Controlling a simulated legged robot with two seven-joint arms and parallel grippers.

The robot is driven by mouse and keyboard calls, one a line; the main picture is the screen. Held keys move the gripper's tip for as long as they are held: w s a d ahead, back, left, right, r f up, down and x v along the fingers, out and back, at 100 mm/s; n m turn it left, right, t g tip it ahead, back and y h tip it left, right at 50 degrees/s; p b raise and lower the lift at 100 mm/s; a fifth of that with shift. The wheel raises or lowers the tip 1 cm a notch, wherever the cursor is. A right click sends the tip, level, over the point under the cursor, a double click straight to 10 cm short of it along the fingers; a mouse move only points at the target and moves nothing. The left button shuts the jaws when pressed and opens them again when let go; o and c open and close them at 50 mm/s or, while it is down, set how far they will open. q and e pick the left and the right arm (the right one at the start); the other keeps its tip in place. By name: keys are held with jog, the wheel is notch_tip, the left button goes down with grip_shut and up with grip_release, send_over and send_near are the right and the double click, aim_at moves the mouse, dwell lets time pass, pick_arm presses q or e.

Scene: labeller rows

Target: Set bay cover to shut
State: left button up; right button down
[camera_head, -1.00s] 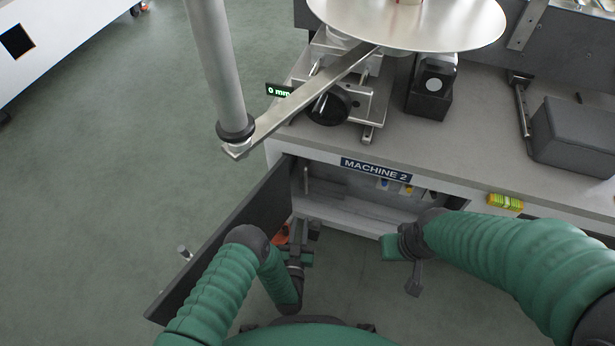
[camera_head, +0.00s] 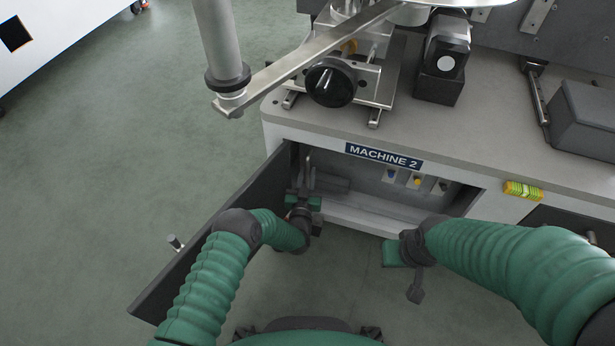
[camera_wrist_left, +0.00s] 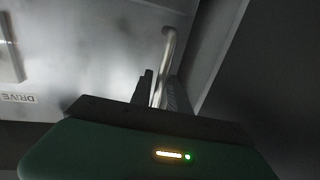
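The bay cover (camera_head: 215,240) is a dark flat door at the left of the bay opening. It stands swung wide open, with a small metal knob (camera_head: 174,242) near its outer edge. My left gripper (camera_head: 304,185) is at the left part of the opening, by the cover's hinge side. A bent metal rod (camera_wrist_left: 168,48) stands there, and in the left wrist view it runs between my left fingers (camera_wrist_left: 160,92); whether they grip it is unclear. My right gripper (camera_head: 402,268) hangs in front of the bay, away from the cover, its jaws hard to read.
The bay (camera_head: 380,205) sits under the counter (camera_head: 410,120) marked MACHINE 2, with coloured switches (camera_head: 417,181) inside. A metal arm (camera_head: 310,55) and a black knob (camera_head: 331,82) are above. The floor left of the cover (camera_head: 110,180) is clear.

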pick_arm(q)
jog(key=shift+c, duration=0.2)
grip_shut()
jog(key=shift+s+f, duration=0.1)
dwell(1.0)
